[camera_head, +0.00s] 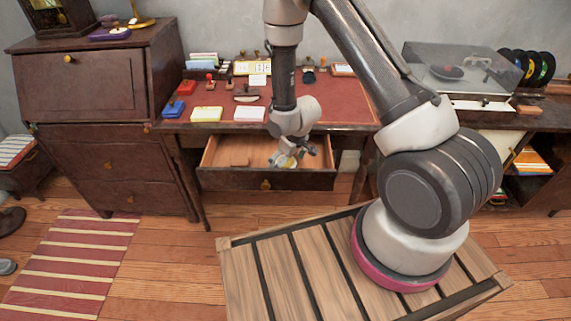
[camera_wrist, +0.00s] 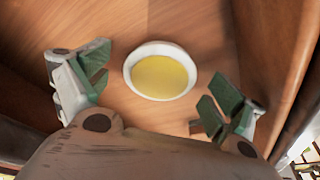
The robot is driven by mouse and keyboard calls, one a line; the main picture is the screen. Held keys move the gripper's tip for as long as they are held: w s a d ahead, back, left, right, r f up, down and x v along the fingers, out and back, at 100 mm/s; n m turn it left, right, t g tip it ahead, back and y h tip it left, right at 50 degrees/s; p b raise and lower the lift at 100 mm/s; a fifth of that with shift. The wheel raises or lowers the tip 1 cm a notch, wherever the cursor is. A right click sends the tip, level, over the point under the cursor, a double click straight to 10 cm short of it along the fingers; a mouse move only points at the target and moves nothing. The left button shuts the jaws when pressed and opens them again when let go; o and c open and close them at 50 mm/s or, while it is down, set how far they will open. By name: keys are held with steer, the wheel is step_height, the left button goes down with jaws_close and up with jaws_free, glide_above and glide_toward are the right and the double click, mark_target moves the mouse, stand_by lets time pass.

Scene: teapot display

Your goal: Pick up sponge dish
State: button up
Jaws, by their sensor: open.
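The sponge dish (camera_wrist: 160,71) is a small round white dish with a yellow inside. It lies on the wooden floor of the open drawer. In the wrist view it sits between and beyond the two green-padded fingers of my gripper (camera_wrist: 157,92), which are spread wide and apart from it. In the head view my gripper (camera_head: 291,156) reaches down into the drawer (camera_head: 225,152), and the dish (camera_head: 284,161) is partly hidden behind it.
The drawer walls stand close around my gripper, with a side wall near the right finger in the wrist view. The red-topped desk (camera_head: 330,108) above holds stamps, a blue pad (camera_head: 173,109) and paper blocks (camera_head: 207,114). A record player (camera_head: 460,72) stands at right.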

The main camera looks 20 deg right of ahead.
steer(key=c, duration=1.2)
